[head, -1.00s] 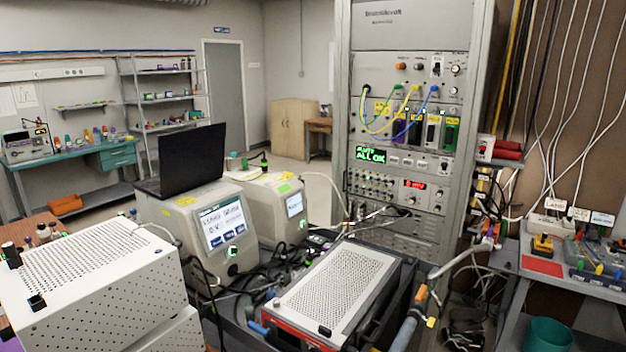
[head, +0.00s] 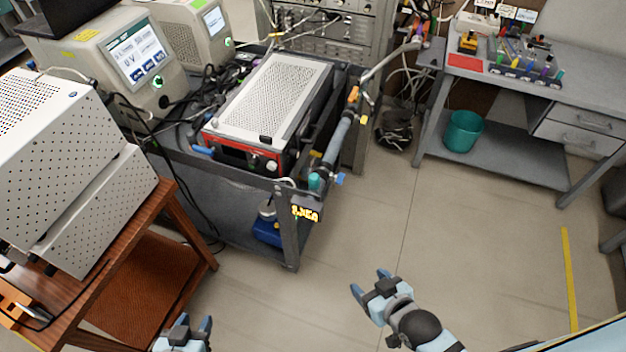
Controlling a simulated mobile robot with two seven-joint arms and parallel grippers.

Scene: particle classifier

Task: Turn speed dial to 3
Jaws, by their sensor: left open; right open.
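No dial marked as speed can be made out. A beige instrument (head: 92,55) at the upper left has a lit screen (head: 137,54) and a round green-lit control (head: 158,82). A red-fronted box (head: 243,160) with a perforated top sits on the cart; small controls on its front are too small to read. My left gripper (head: 193,323) is open and empty at the bottom edge, in front of the wooden table. My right gripper (head: 369,282) is open and empty over the floor, right of the cart. Both are apart from all the equipment.
The dark cart (head: 190,185) carries cables and a blue device (head: 267,232) below. A wooden table (head: 150,215) with white perforated boxes (head: 60,150) stands left. A grey workbench (head: 540,90) with a teal bin (head: 463,131) stands right. The floor (head: 460,250) between is clear.

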